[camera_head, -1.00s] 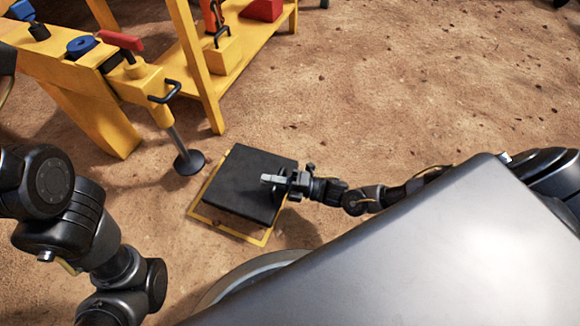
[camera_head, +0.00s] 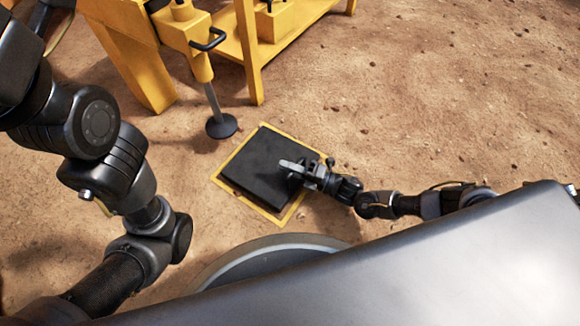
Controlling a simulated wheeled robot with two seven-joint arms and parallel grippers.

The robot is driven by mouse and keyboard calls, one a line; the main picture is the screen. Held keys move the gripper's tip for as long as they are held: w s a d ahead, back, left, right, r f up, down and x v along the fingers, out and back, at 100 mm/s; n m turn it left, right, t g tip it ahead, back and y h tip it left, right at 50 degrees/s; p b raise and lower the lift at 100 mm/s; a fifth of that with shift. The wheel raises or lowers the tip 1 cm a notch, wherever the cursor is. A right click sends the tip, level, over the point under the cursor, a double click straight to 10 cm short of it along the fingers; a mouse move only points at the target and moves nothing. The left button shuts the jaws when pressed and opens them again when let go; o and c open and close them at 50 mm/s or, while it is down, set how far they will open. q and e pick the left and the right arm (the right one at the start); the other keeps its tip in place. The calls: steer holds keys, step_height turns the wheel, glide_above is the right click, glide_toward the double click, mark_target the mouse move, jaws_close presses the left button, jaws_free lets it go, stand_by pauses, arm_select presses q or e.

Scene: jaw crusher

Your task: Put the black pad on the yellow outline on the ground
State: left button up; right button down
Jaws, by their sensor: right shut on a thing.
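The black pad (camera_head: 262,165) is a flat dark square within the yellow outline (camera_head: 250,203) on the ground. Yellow shows along several of its sides, with the widest strip at the lower left and lower right. The pad looks low, at or just above the ground; I cannot tell whether it touches. My right gripper (camera_head: 293,167) is shut on the pad at its right side. My left arm comes in from the left, but its gripper is out of the picture.
A yellow machine frame (camera_head: 135,50) stands at the upper left. Its support leg with a round black foot (camera_head: 222,126) stands close to the outline's upper left corner. A yellow bench (camera_head: 290,30) is behind. Bare dirt lies open to the right.

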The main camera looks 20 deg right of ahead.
steer(key=shift+f, duration=0.15)
steer(key=c, duration=1.8)
jaws_free()
steer(key=shift+f, duration=0.2)
steer(key=o, duration=0.3)
steer(key=shift+o, duration=0.2)
steer(key=shift+d+r, duration=0.1)
steer(key=shift+s+d, duration=0.2)
steer(key=p+v, duration=0.3)
steer(key=v, duration=0.7)
steer(key=shift+d+p, duration=0.15)
steer(key=shift+p, duration=0.15)
steer(key=shift+s+d, duration=0.4)
